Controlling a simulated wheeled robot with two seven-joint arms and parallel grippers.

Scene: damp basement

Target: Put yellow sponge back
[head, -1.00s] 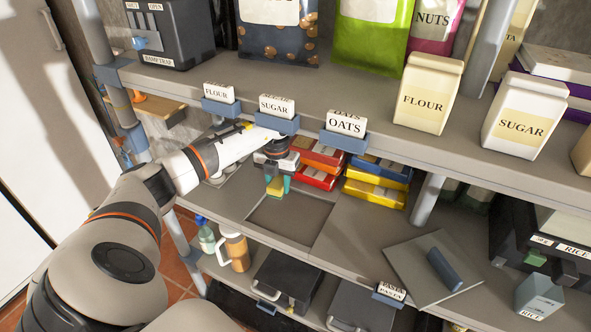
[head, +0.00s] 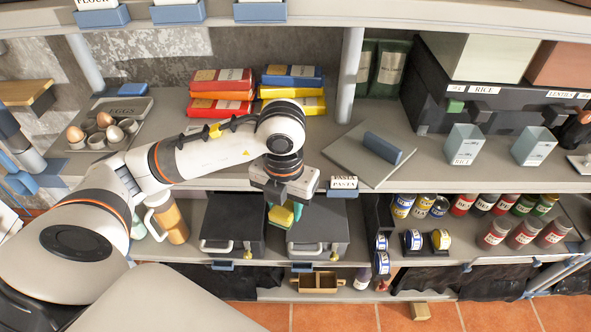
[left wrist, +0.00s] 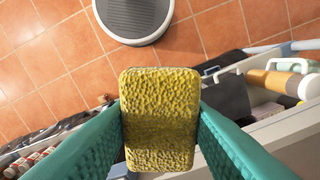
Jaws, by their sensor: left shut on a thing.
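The yellow sponge (left wrist: 160,118) is held between the green fingers of my left gripper (head: 284,212), and fills the middle of the left wrist view. In the head view the sponge (head: 281,216) shows only in part between the fingers. The gripper points down and hangs in front of the shelf edge, by the dark cases on the lower shelf. My right gripper is in neither view.
Two dark cases (head: 236,222) (head: 330,222) stand on the lower shelf. A grey panel with a blue handle (head: 370,155) lies on the shelf above, near a PASTA label (head: 343,184). Cans (head: 497,232) stand at right. A wooden box (head: 318,282) and tan block (head: 420,311) are low down.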

